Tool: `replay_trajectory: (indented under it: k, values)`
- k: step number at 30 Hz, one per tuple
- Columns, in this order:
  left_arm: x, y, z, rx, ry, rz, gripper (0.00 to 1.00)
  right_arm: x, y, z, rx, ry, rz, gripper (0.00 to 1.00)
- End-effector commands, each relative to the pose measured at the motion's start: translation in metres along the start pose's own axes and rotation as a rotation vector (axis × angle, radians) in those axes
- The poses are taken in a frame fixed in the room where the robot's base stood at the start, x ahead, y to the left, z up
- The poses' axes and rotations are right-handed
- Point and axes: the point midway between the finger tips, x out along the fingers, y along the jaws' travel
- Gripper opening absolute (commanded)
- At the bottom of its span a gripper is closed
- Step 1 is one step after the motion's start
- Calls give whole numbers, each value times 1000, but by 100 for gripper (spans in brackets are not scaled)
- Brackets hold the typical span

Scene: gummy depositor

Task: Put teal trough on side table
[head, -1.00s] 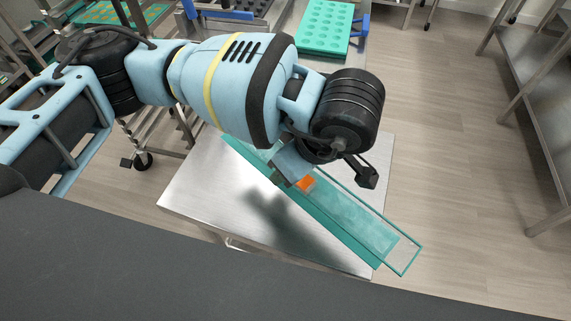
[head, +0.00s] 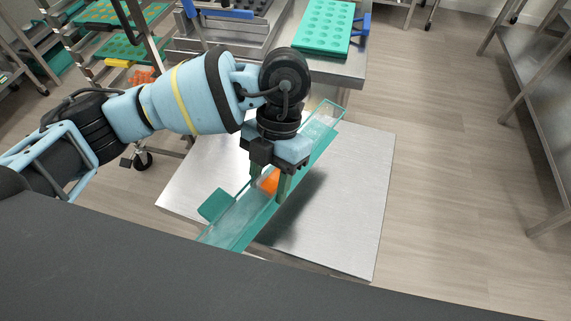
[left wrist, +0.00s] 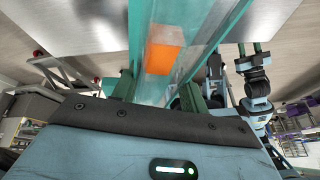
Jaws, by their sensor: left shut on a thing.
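The teal trough (head: 233,222) is long, partly see-through, and runs diagonally from upper right to lower left in the head view. My left gripper (head: 268,188) is shut on it near its middle, one finger on each side. An orange patch (head: 270,181) shows between the fingers; it also shows in the left wrist view (left wrist: 163,50). The side table (head: 345,190) is a bare metal top under the trough. A shadow on it suggests the trough is held above it. My right gripper (left wrist: 250,52) shows small in the left wrist view, its opening unclear.
A metal bench with a teal mould tray (head: 323,28) stands behind the side table. A rack with trays (head: 125,45) is at the upper left, a metal shelf (head: 540,90) at the right. Floor between table and shelf is clear. My dark body covers the near edge.

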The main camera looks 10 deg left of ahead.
Motion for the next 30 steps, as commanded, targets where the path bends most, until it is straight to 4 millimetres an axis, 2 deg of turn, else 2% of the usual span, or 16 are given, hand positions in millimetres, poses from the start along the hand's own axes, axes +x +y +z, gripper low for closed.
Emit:
replay_trajectory:
  k: [10,24,30]
  values:
    - [16,22,-8,-480,-57,-223,0,0,-1,4,2,-8,-1,36]
    - [39,70,-27,-1286,-188,-585,0,5,0,0,0,2,0,36]
    - [46,88,-36,-1568,-241,-711,0,6,0,1,0,1,0,36]
